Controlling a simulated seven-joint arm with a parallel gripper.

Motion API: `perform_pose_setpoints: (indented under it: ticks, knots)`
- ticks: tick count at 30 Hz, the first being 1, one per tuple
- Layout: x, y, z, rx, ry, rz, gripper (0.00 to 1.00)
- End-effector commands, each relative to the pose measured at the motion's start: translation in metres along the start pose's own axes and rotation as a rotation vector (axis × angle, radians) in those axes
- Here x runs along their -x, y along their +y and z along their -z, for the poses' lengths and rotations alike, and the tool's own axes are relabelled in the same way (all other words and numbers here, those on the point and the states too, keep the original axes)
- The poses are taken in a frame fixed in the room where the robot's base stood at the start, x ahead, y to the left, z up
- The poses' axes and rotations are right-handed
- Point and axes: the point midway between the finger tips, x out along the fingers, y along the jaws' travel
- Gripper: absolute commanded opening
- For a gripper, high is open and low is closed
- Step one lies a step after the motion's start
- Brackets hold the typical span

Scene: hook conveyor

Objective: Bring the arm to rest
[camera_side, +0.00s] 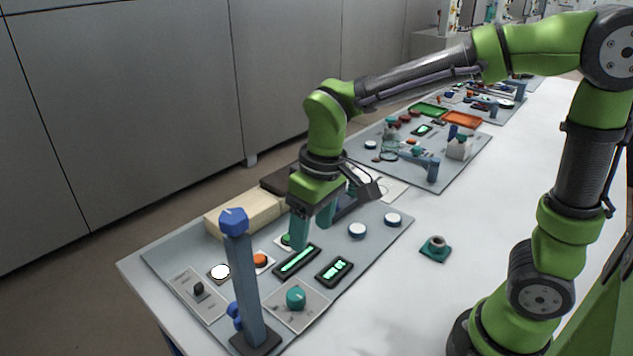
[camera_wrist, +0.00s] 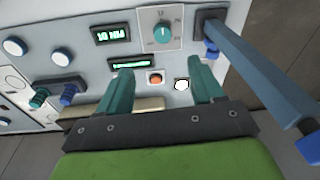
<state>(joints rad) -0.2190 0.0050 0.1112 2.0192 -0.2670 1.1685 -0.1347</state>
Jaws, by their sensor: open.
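My gripper (camera_side: 315,228) hangs over the near grey panel (camera_side: 375,238), its teal fingers pointing down. In the wrist view my gripper (camera_wrist: 160,88) shows its two fingers spread apart with nothing between them. An orange button (camera_wrist: 155,79) and a white button (camera_wrist: 181,84) show on the panel in the gap between the fingers. In the side view a green button (camera_side: 287,239) is partly hidden behind a finger. I cannot tell whether the fingertips touch the panel.
A blue post (camera_side: 243,285) stands at the panel's near end. Two displays (camera_side: 297,260), a teal knob (camera_side: 296,298) and white buttons (camera_side: 357,230) lie around my gripper. A wooden block (camera_side: 243,212) is behind. The white table (camera_side: 480,205) is mostly clear on the right.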

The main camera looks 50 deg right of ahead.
Motion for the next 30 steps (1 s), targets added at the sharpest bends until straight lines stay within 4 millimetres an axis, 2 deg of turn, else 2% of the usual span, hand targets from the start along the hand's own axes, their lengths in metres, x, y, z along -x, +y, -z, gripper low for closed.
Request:
perform_pose_setpoints:
  ticks: [3, 9, 15, 21, 30]
  knots:
    - [0.022, 0.022, -0.024, -0.129, 0.123, 0.042, 0.67]
    - [0.047, 0.051, -0.062, -0.328, 0.328, 0.116, 0.67]
    - [0.063, 0.066, -0.086, -0.429, 0.466, 0.158, 0.67]
    - [0.073, 0.071, -0.09, -0.447, 0.517, 0.16, 0.67]
    - [0.073, 0.072, -0.09, -0.447, 0.516, 0.159, 0.67]
